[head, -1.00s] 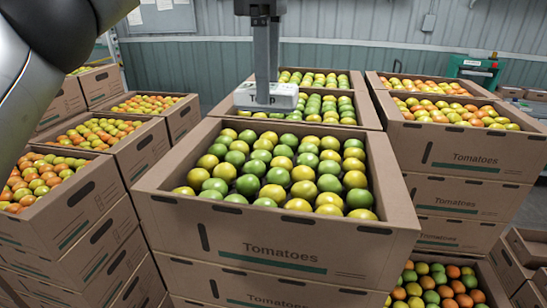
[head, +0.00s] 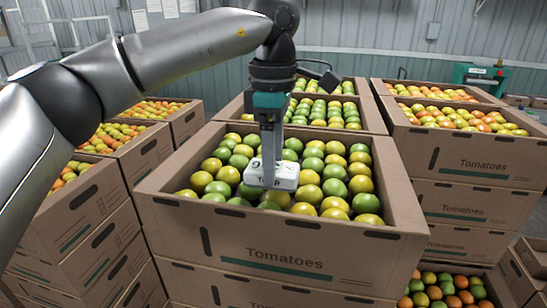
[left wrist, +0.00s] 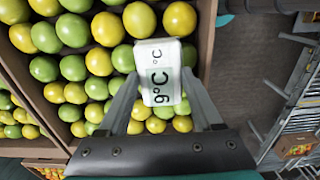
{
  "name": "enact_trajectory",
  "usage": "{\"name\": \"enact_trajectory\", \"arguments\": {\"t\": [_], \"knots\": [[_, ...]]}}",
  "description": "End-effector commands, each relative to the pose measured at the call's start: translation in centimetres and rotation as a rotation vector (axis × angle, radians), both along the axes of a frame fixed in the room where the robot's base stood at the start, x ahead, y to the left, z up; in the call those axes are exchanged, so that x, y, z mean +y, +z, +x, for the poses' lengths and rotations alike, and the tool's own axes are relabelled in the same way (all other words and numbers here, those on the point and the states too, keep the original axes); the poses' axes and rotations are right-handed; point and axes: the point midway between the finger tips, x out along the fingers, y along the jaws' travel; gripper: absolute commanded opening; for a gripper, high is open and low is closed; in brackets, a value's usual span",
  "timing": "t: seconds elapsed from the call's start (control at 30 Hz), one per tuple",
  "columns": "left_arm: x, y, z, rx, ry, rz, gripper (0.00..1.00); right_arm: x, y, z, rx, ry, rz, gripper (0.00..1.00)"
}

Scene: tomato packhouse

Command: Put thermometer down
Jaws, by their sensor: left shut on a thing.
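The thermometer is a small white block (head: 283,175) with a grey display reading "9°C" in the left wrist view (left wrist: 158,72). My left gripper (head: 268,183) points down and is shut on it, with one finger on each side in the left wrist view (left wrist: 157,100). The thermometer is over the green and yellow tomatoes (head: 325,165) in the front middle cardboard box (head: 375,245). I cannot tell whether it touches them. My right gripper is not in view.
Stacked tomato boxes stand to the left (head: 65,235), to the right (head: 470,160) and behind the middle one. The middle box's side walls rise around its tomatoes. A lower box (head: 490,303) of mixed tomatoes is at the bottom right.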

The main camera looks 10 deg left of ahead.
Motion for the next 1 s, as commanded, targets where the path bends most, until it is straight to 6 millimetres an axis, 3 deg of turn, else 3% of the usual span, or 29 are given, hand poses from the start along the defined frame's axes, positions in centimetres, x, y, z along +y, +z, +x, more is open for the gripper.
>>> {"name": "enact_trajectory", "arguments": {"t": [0.17,0.2,0.43,0.77,0.87,1.0], "knots": [[0.0,-0.2,0.0,0.000,0.000,0.000,0.00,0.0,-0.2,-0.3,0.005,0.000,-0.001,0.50],[0.0,-0.3,0.0,0.000,-0.001,0.000,0.68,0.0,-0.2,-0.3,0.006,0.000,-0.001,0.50],[0.0,-0.2,0.0,0.000,0.000,0.000,0.94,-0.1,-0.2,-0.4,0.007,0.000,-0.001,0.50],[0.0,0.1,0.0,0.000,0.000,0.000,0.97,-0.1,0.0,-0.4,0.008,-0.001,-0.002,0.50],[-0.1,1.1,0.1,-0.002,0.000,-0.002,0.97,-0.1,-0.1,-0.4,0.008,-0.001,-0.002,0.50],[-0.1,3.8,0.1,-0.004,0.001,-0.001,0.97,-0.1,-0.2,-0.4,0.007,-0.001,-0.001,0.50]]}}
